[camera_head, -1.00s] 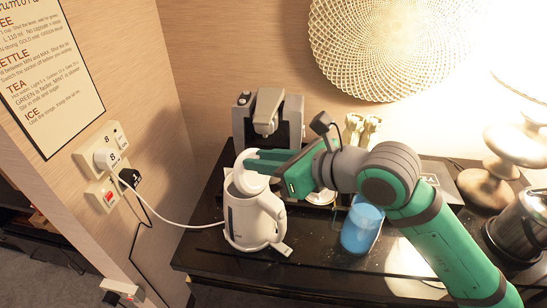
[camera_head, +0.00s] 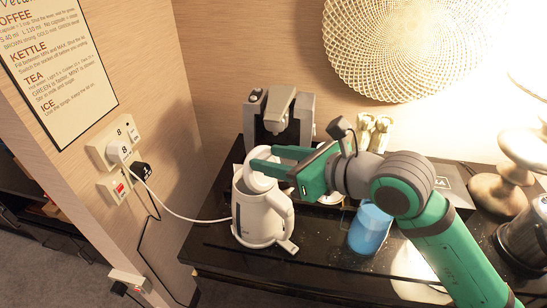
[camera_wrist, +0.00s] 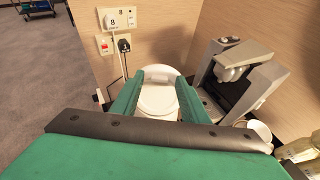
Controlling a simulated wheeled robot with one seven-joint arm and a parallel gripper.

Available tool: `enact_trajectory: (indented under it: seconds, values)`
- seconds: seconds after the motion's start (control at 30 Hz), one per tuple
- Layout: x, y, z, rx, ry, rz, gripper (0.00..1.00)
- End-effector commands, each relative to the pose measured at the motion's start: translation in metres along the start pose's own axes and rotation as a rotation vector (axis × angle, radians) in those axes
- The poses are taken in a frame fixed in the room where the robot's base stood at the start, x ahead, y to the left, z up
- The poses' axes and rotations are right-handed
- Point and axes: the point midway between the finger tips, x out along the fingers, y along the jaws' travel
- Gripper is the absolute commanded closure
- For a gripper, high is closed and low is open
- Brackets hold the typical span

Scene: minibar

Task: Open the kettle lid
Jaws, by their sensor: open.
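The white kettle (camera_head: 256,217) stands on the dark counter near its left end, its handle on the right side. Its round lid (camera_head: 261,182) looks raised and tilted up from the body; the lid also shows as a white disc in the wrist view (camera_wrist: 158,102). My gripper (camera_head: 265,163) is at the top of the kettle, with its green fingers open. In the wrist view, the two fingers (camera_wrist: 158,78) lie on either side of the lid's upper part. I cannot tell whether they touch it.
A grey coffee machine (camera_head: 279,122) stands behind the kettle. A blue cup (camera_head: 369,230) is to the right, below my arm. The kettle's white cord runs left to a wall socket (camera_head: 119,150). A lamp (camera_head: 500,185) stands at the far right.

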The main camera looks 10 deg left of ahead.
Motion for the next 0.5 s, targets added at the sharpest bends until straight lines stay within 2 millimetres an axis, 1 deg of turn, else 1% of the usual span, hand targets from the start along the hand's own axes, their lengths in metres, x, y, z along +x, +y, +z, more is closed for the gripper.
enact_trajectory:
  seconds: [0.17,0.27,0.5]
  values:
    - [-0.010,-0.001,0.000,0.001,-0.001,-0.002,0.59]
    - [-0.025,-0.001,0.000,0.002,-0.002,-0.004,0.59]
    - [-0.071,-0.001,0.000,0.002,-0.001,-0.004,0.59]
